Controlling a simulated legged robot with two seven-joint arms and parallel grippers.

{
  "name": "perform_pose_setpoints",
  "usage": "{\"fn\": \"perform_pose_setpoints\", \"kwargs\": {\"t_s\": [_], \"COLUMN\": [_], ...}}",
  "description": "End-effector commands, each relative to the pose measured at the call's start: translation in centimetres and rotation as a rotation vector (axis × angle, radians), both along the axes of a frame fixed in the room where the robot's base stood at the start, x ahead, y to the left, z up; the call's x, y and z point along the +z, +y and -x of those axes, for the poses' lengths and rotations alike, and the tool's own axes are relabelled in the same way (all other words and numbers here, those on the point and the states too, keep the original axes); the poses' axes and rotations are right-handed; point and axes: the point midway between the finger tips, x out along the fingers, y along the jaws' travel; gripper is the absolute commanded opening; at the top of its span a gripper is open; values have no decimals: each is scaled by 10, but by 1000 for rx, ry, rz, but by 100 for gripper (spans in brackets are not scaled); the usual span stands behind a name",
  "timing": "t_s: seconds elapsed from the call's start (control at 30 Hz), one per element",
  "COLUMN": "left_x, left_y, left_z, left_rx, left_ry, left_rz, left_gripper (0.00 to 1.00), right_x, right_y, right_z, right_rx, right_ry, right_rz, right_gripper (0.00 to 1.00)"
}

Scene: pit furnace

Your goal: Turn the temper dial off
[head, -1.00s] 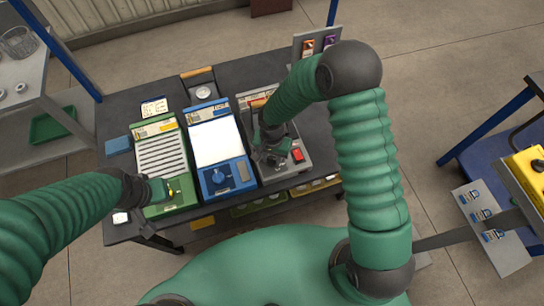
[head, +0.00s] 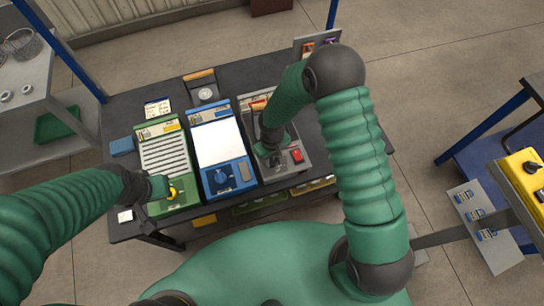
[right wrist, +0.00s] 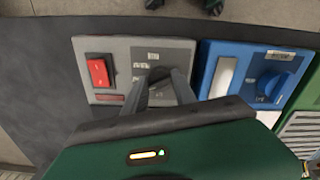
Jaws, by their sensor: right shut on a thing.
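Three units with dials stand side by side on the dark bench: a green one (head: 178,203), a blue one (head: 240,187) and a grey one (head: 303,168). I cannot read which label says temper. My right gripper (head: 274,160) is over the grey unit's front. In the right wrist view its fingers (right wrist: 164,76) are shut on the grey unit's dark dial (right wrist: 159,73), mostly hidden between them. The blue unit's blue dial (head: 220,177) is free. My left gripper (head: 160,187) is beside the green unit's yellow dial (head: 174,191); its fingers are unclear.
A red rocker switch (head: 297,156) sits close to the right gripper on the grey unit. A blue block (head: 122,146) lies to the left. A yellow machine (head: 525,172) stands at far right.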

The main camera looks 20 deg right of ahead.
Motion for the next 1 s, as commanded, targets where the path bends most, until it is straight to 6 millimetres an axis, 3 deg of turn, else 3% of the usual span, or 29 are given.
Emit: {"fn": "perform_pose_setpoints", "kwargs": {"t_s": [1.0], "left_x": [32], "left_y": [0], "left_z": [0], "left_rx": [0], "left_ry": [0], "left_rz": [0], "left_gripper": [0], "right_x": [2], "right_y": [1], "right_z": [-2], "right_rx": [903], "right_ry": [-6], "right_rz": [0], "right_gripper": [0]}}
